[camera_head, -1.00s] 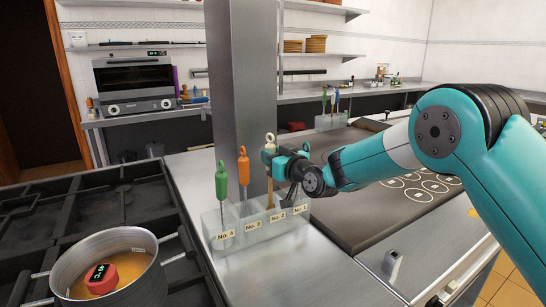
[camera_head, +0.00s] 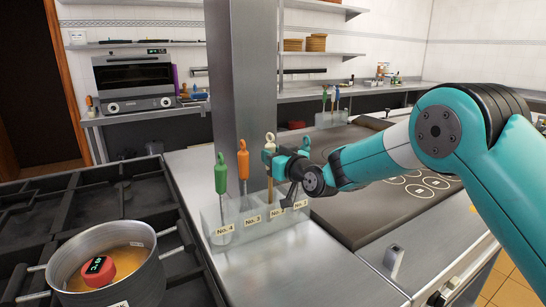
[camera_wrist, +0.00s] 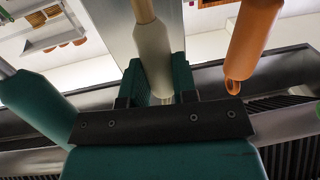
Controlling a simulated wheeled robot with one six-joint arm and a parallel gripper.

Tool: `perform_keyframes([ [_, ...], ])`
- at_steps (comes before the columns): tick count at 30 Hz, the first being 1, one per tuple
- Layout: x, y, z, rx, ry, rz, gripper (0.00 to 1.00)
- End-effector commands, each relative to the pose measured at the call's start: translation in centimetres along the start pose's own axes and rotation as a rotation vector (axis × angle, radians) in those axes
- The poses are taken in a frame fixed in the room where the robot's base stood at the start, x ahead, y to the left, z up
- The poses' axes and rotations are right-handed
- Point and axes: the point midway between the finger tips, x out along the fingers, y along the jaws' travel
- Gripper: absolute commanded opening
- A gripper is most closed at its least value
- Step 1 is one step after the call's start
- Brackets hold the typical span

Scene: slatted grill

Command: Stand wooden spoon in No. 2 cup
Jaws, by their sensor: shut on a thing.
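The wooden spoon (camera_head: 270,193) is upright, its pale handle end at the top. My gripper (camera_head: 270,159) is shut on the handle just below that end. In the wrist view the cream handle (camera_wrist: 152,52) sits between my green jaws (camera_wrist: 163,84). The clear rack of numbered cups (camera_head: 240,232) stands beside the metal column. The spoon's shaft runs down to the No. 2 cup (camera_head: 276,211) and appears to be inside it. The spoon's lower end is not clearly visible.
A green-handled tool (camera_head: 221,175) stands in No. 4 and an orange-handled one (camera_head: 243,160) in No. 3. The square column (camera_head: 238,75) rises close behind the rack. A pot (camera_head: 125,285) with a red gauge is on the stove at left.

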Motion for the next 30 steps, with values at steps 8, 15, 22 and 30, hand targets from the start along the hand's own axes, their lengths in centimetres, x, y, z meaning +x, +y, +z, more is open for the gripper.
perform_keyframes([
  [8,0.0,0.0,0.7,0.000,0.001,0.000,0.00],
  [15,0.0,0.0,0.6,0.000,0.000,0.000,0.56],
  [22,-0.1,0.0,0.6,0.000,0.000,0.000,0.56],
  [30,-3.4,0.1,0.8,0.002,0.000,0.002,0.56],
])
